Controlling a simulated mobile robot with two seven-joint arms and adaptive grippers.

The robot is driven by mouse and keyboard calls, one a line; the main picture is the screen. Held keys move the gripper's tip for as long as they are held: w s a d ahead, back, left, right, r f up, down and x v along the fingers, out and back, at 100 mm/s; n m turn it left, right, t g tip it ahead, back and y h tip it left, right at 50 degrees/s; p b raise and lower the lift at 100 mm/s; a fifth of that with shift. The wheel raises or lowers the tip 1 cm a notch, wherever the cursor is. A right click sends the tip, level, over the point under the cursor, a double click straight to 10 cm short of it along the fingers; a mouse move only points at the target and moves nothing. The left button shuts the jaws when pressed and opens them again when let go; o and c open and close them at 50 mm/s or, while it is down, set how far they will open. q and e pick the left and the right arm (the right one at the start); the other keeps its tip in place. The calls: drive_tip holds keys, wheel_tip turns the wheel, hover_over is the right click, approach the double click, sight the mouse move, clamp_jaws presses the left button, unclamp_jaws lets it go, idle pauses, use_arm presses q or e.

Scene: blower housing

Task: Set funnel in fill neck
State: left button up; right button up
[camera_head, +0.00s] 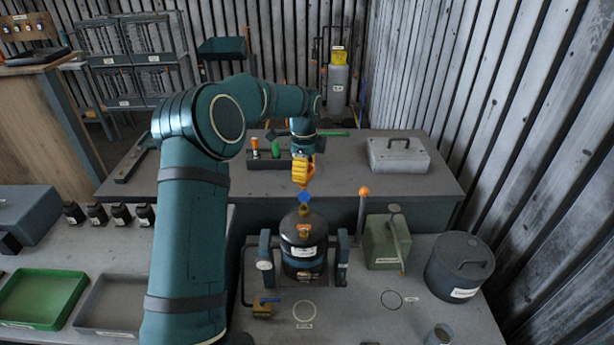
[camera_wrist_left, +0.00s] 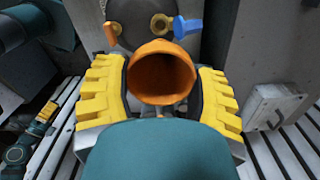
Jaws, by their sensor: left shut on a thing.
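My left gripper (camera_head: 301,172) has yellow fingers and is shut on the orange funnel (camera_wrist_left: 161,76). In the left wrist view the funnel's wide mouth faces the camera between the fingers (camera_wrist_left: 163,95); its spout is hidden. The dark round vessel (camera_head: 303,241) stands on the near bench, and the gripper is above and behind its top in the head view. In the left wrist view a brass neck (camera_wrist_left: 160,24) shows on the vessel's top (camera_wrist_left: 135,15), just beyond the funnel's rim, with a blue lever (camera_wrist_left: 187,27) beside it. The funnel appears apart from the neck. My right gripper is out of view.
Uprights flank the vessel. An orange-knobbed lever (camera_head: 364,192), a green box (camera_head: 382,245) and a dark lidded pot (camera_head: 459,268) stand to its right. A green tray (camera_head: 40,298) lies at left. A pale case (camera_head: 398,156) sits on the rear bench.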

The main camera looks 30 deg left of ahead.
sight(304, 188)
use_arm(q)
drive_tip(key=shift+f, duration=1.35)
drive_tip(key=shift+f+b, duration=0.5)
drive_tip(key=shift+f, duration=0.75)
wheel_tip(304, 188, down, 2)
drive_tip(key=shift+b, duration=0.75)
drive_tip(key=shift+r, duration=0.1)
drive_tip(key=shift+f, duration=1.45)
drive_tip(key=o, duration=1)
drive_tip(key=shift+c, duration=0.2)
drive_tip(key=shift+o, duration=0.3)
drive_tip(key=shift+r, duration=0.1)
